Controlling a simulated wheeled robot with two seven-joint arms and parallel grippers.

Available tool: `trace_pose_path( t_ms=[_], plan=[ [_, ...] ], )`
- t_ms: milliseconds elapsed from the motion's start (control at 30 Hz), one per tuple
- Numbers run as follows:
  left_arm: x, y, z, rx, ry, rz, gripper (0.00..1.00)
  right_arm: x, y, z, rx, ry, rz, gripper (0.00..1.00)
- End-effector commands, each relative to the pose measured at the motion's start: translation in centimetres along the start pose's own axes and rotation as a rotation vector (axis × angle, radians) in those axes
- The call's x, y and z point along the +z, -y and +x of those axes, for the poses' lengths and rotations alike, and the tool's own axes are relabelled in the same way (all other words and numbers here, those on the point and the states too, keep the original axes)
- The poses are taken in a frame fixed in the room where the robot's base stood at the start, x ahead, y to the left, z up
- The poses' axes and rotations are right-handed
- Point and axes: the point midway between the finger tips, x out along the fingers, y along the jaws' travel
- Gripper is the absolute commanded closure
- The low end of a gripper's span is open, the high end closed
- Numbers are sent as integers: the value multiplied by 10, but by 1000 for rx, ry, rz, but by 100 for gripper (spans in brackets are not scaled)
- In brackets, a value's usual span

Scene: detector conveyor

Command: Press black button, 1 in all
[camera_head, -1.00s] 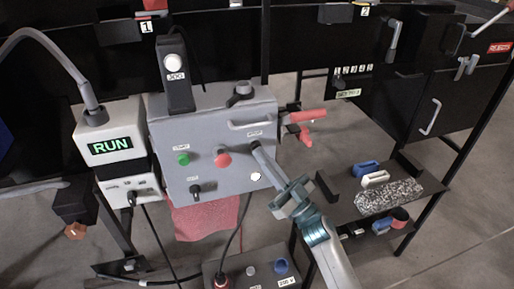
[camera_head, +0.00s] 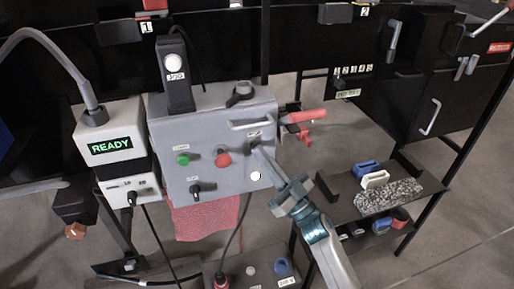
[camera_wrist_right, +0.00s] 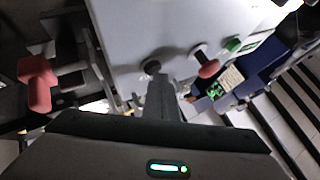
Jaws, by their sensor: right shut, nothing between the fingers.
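The grey control box (camera_head: 205,140) carries a green button (camera_head: 183,160), a red button (camera_head: 223,160), a black knob (camera_head: 196,188) and a pale round button (camera_head: 255,176). The black button (camera_wrist_right: 152,67) shows in the right wrist view, just beyond my fingertips; in the head view my fingers mostly hide it. My right gripper (camera_head: 259,151) is shut and empty, its tip at the black button below the small label. In the wrist view the closed fingers (camera_wrist_right: 161,93) overlap the button's lower edge. I cannot tell whether they touch. My left gripper is not in view.
A display (camera_head: 110,146) left of the box reads READY. A red-handled lever (camera_head: 303,117) is right of the box. A shelf (camera_head: 345,203) at the right holds blue and white pieces and a speckled block (camera_head: 388,196). A lower box (camera_head: 255,272) stands in front.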

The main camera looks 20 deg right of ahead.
Motion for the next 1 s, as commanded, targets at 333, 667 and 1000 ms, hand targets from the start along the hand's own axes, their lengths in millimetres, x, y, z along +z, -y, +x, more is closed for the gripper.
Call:
trace_pose_path(
  t_ms=[333,667,1000],
  plan=[
    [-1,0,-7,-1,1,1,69,-6,6,-8,0,2,0,100],
    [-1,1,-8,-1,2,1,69,-9,9,-13,0,0,0,100],
    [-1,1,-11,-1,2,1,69,-11,11,-15,0,1,0,100]
  ],
)
